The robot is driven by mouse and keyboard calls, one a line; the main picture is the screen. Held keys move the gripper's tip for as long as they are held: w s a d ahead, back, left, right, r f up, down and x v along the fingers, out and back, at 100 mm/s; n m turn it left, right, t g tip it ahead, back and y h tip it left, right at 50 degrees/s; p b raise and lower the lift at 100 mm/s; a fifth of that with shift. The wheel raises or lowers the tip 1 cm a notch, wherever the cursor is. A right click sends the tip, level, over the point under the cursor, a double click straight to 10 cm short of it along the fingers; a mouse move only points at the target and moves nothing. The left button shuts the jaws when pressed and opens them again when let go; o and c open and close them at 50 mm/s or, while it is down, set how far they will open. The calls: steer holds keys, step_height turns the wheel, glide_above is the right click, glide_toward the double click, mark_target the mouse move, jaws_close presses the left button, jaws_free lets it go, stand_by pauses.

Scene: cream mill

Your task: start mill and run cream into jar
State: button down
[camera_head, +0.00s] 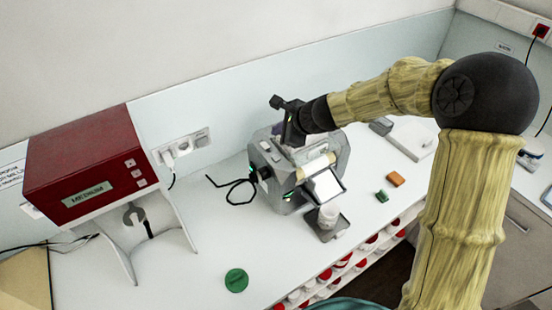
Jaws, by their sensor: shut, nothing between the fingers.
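The mill (308,166) is a grey machine on the white counter, with pale rollers and a white sloping apron at its front. Small green lights glow on its left side and front. A white jar (327,216) stands on a dark tray (333,232) below the apron. Whether cream is in the jar is too small to tell. My gripper (290,138) is shut and empty, at the upper left of the mill. The arm reaches in from the right. Whether the fingers touch the mill is hard to tell.
A red-topped mixer labelled MEDIUM (85,165) stands at left. A green disc (236,280) lies near the front edge. Orange (396,179) and green (381,196) blocks and a white flat device (412,139) lie right of the mill. A shelf of red-lidded jars (350,262) is below.

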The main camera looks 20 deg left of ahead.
mark_target(279, 159)
steer(key=shift+f+b, duration=3.5)
steer(key=shift+f, duration=0.5)
steer(key=shift+f, duration=0.1)
steer(key=shift+f+b, duration=0.25)
steer(key=shift+b, duration=0.2)
steer(key=shift+f+b, duration=0.4)
steer(key=shift+r, duration=0.1)
steer(key=shift+r+p, duration=0.75)
step_height(279, 159, up, 5)
steer(key=p, duration=0.4)
steer(key=shift+p, duration=0.35)
